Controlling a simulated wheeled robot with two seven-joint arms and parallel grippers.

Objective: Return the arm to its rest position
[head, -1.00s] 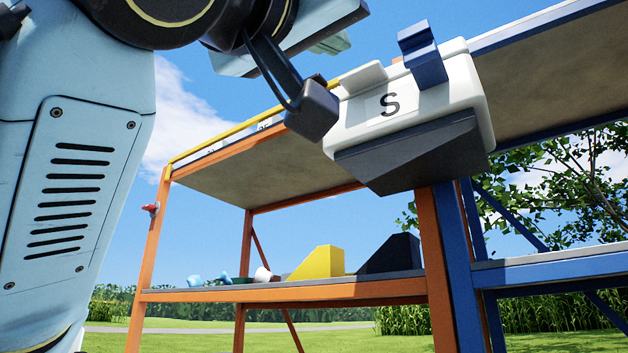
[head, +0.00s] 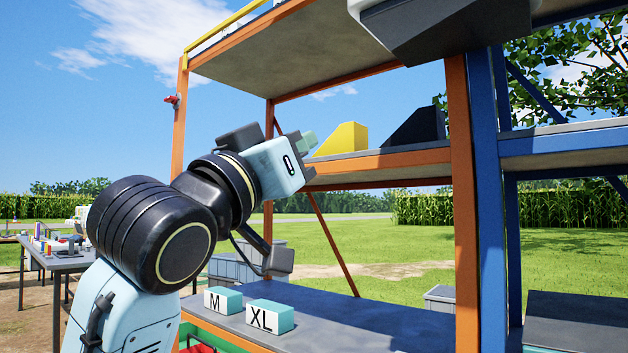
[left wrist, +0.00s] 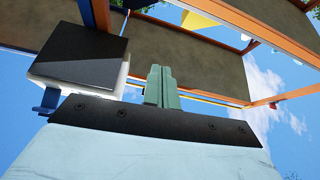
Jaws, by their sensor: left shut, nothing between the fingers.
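My left gripper (head: 308,141) is at the end of my left arm, which bends up from the lower left in the head view. Its green fingers are shut and empty, in front of the orange rack. In the left wrist view the closed fingers (left wrist: 160,86) point up, apart from the rack's shelves. A white box with a dark underside (head: 450,32) is cut off at the top of the head view, well above and right of the gripper. Its dark underside (left wrist: 82,57) also shows left of the fingers in the left wrist view. My right gripper is not seen.
The orange rack's upright (head: 463,200) and blue rack's upright (head: 487,200) stand at right. A yellow wedge (head: 342,139) and dark wedge (head: 416,127) sit on the middle shelf. Boxes marked M (head: 222,300) and XL (head: 270,316) sit below. A cluttered table (head: 62,263) is at left.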

